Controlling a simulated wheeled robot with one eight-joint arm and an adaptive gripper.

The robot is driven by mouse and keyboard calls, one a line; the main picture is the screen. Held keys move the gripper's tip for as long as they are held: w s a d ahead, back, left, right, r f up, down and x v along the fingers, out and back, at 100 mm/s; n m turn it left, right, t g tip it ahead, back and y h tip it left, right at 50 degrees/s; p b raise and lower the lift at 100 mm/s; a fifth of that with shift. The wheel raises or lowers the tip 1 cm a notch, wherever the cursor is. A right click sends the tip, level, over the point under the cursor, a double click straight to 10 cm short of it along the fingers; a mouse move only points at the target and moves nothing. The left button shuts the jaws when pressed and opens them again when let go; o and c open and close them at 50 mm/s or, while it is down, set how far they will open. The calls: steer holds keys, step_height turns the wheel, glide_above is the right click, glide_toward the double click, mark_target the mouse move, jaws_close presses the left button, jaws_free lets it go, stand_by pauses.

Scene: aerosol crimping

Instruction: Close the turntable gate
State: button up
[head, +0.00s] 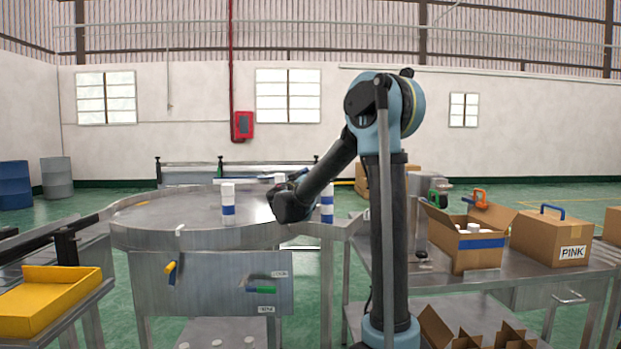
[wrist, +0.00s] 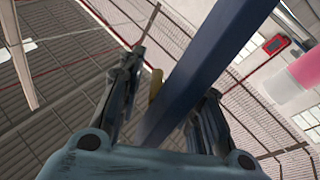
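The round steel turntable (head: 165,215) stands at left in the head view. Its front panel (head: 210,285) carries a yellow handle (head: 171,268) and a green handle (head: 262,289) between two small labels. My gripper (wrist: 175,75) is open in the wrist view, its two fingers spread apart. A dark blue bar (wrist: 215,60) runs slantwise between them; I cannot tell whether they touch it or whether it belongs to the gate. In the head view my arm reaches over the turntable's right side and hides most of the gripper. I cannot make out the gate's position.
A white can with a blue band (head: 228,204) stands on the turntable; another (head: 327,204) shows beside my arm. A pink and white can (wrist: 300,75) shows in the wrist view. A yellow tray (head: 50,300) is at left. Cardboard boxes (head: 550,238) stand on the right table.

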steer(key=s+a, duration=0.7)
steer(key=s, duration=0.6)
steer(key=shift+f, duration=0.45)
steer(key=shift+a, duration=0.1)
